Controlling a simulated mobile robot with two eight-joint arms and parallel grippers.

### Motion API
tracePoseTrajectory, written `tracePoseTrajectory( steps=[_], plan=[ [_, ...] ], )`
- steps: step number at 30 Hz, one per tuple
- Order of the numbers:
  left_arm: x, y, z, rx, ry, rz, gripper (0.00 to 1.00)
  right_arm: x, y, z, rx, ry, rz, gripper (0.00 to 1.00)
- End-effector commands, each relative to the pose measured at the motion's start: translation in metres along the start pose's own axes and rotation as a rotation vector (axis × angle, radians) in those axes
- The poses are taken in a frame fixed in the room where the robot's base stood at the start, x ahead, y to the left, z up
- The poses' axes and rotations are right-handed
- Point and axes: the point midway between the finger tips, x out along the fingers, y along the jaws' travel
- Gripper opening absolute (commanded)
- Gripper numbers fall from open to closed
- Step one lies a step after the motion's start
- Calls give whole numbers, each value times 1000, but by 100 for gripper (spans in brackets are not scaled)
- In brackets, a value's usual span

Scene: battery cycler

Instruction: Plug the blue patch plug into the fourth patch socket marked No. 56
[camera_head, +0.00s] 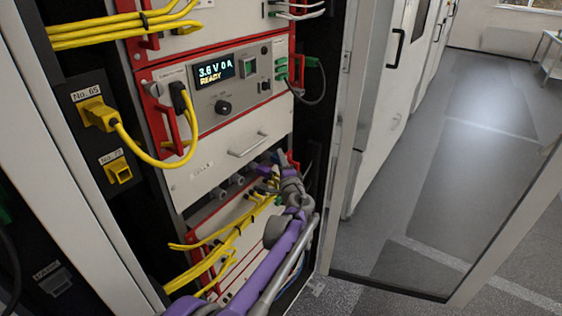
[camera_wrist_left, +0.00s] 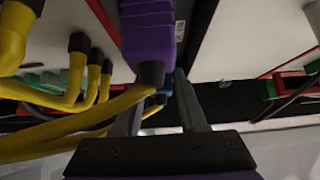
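My left gripper (camera_head: 292,180) reaches into the lower part of the rack among yellow cables, and its fingertips are hard to make out there. In the left wrist view its two fingers (camera_wrist_left: 163,95) stand apart. A small part of a blue plug (camera_wrist_left: 165,90) shows between them, seemingly clear of the right finger. A purple plug (camera_wrist_left: 148,30) with a yellow cable hangs in front of the left finger and hides its tip. A grey socket (camera_head: 54,281) sits low at the left, its label unreadable; I cannot find a No. 56 label. My right gripper is not in view.
A yellow plug (camera_head: 98,114) sits in the No. 65 socket, its cable looping to the cycler unit (camera_head: 222,92). Below is an empty yellow socket (camera_head: 118,171). Yellow cables (camera_wrist_left: 70,110) crowd the gripper's left. The floor (camera_head: 440,180) at right is clear.

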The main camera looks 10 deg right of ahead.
Motion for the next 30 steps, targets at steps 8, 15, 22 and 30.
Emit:
tracePoseTrajectory(
  steps=[8,15,22,30],
  plan=[
    [0,0,0,0,0,0,67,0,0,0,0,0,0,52],
    [-6,0,-1,0,1,1,67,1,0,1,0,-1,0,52],
    [-47,2,-1,0,2,1,67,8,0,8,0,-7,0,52],
    [-95,1,-1,0,2,1,67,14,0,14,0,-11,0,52]
  ],
)
